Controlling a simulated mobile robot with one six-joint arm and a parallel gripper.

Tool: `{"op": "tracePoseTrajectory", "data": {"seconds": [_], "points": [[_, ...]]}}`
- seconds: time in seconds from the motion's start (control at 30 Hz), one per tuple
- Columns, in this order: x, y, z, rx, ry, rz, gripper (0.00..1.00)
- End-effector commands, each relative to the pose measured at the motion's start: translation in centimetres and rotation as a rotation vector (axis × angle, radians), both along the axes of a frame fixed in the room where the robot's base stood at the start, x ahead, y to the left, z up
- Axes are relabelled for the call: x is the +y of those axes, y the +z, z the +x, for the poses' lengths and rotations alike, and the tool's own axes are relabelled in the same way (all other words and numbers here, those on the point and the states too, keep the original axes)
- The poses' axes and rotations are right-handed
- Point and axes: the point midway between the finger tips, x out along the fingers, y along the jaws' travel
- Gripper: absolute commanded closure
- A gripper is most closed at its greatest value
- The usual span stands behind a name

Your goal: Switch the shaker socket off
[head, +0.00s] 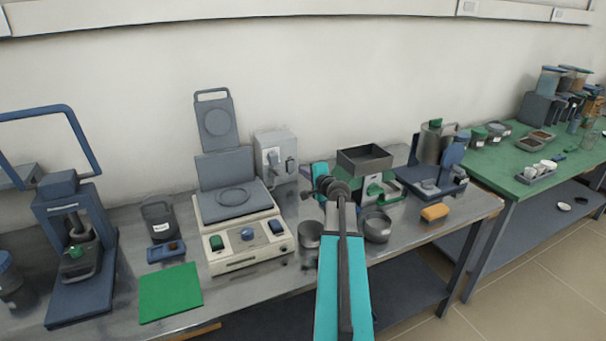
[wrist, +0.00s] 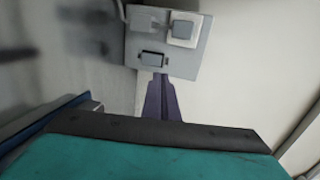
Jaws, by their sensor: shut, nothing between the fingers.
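The socket box (head: 275,146) is a light grey block on the bench against the wall, behind the shaker. In the wrist view its grey face (wrist: 188,65) fills the top middle. It carries a dark-framed rocker switch (wrist: 153,59) and a white square outlet (wrist: 183,30) with a grey block on it. My gripper (wrist: 161,77) is shut and empty, its purple fingers pointing at the face just below the rocker. I cannot tell whether the tips touch it. In the head view my wrist is right of the box and the fingertips are not clear.
A cream device (head: 247,240) with a raised grey lid and coloured buttons stands left of my arm. A green mat (head: 170,292) lies at the front left.

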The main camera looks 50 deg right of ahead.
Motion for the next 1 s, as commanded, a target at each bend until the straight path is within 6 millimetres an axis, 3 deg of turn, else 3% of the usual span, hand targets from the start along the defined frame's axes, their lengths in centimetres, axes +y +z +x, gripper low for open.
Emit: {"op": "tracePoseTrajectory", "data": {"seconds": [0.3,1.0], "points": [[0.8,1.0,-1.9,-0.001,0.000,0.000,1.00],[0.8,1.1,-2.0,0.000,0.000,0.000,1.00]]}}
